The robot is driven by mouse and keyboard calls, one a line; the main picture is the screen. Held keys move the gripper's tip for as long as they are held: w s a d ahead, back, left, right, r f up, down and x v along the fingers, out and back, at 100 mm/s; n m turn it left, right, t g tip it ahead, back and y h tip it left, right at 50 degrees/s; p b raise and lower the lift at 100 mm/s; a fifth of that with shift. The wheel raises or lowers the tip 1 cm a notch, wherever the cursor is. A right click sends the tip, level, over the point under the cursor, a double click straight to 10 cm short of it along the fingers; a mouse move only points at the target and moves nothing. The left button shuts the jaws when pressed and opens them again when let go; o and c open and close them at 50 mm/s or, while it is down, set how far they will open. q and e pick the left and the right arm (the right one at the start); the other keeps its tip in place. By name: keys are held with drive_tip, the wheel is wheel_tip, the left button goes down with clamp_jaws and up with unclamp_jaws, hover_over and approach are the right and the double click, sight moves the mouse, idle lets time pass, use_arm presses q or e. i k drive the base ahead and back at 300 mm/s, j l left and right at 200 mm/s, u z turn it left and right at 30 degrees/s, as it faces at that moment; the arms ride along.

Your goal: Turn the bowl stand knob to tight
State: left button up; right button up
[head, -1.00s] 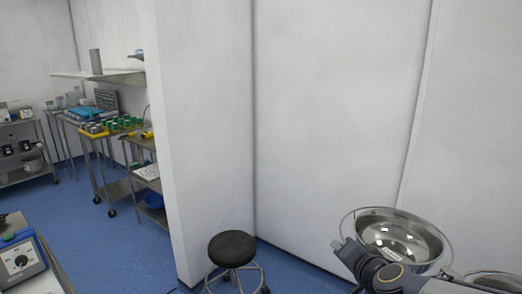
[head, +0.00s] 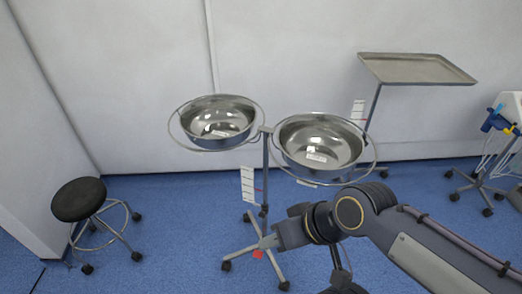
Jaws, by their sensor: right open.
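The bowl stand has two shiny steel bowls, a left one (head: 216,122) and a right one (head: 318,142), in ring holders on a thin upright post (head: 265,170). A small dark collar (head: 264,210) sits low on the post and may be the knob; its setting is too small to read. My left gripper is out of view.
A black stool (head: 79,199) stands at the left. A steel tray stand (head: 415,68) is behind at the right, with wheeled equipment (head: 505,125) at the far right. White walls close the back. Blue floor (head: 180,220) is clear between stool and stand.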

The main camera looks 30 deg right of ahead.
sight(262, 214)
drive_tip(key=k+l+z, duration=0.1)
drive_tip(key=z, duration=0.8)
